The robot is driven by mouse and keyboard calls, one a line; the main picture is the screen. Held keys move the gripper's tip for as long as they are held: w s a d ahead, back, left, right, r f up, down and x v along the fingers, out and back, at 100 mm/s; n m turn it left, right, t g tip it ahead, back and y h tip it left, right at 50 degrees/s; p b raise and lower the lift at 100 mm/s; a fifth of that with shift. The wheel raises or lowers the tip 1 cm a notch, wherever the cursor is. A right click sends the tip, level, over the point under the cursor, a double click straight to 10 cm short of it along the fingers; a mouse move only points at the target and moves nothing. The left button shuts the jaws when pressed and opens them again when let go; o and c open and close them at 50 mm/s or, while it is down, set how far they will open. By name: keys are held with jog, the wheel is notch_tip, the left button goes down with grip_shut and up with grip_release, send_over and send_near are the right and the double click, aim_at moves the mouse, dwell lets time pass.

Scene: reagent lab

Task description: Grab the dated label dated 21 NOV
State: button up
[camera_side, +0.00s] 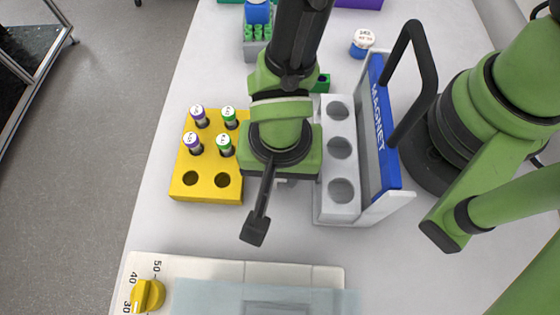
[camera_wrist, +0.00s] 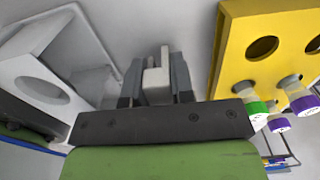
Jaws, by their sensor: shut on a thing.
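My gripper (camera_wrist: 157,80) points down between the yellow tube rack and the grey magnet rack. In the wrist view its dark fingers are shut on a small off-white piece (camera_wrist: 156,78). No writing shows on this piece, so I cannot read a date or tell that it is the 21 NOV label. In the side view my arm hides the fingertips and the piece. No label with 21 NOV can be read in either view.
The yellow rack (camera_side: 182,187) holds several capped tubes and stands left of my gripper. The magnet rack (camera_side: 327,205), with a tall black handle (camera_side: 425,75), stands close on the right. A white-capped blue bottle (camera_side: 361,43) is behind. A dial device (camera_side: 215,269) is in front.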

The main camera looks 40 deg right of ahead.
notch_tip(320, 180, up, 10)
jog(key=shift+f, duration=0.25)
dwell(0.7)
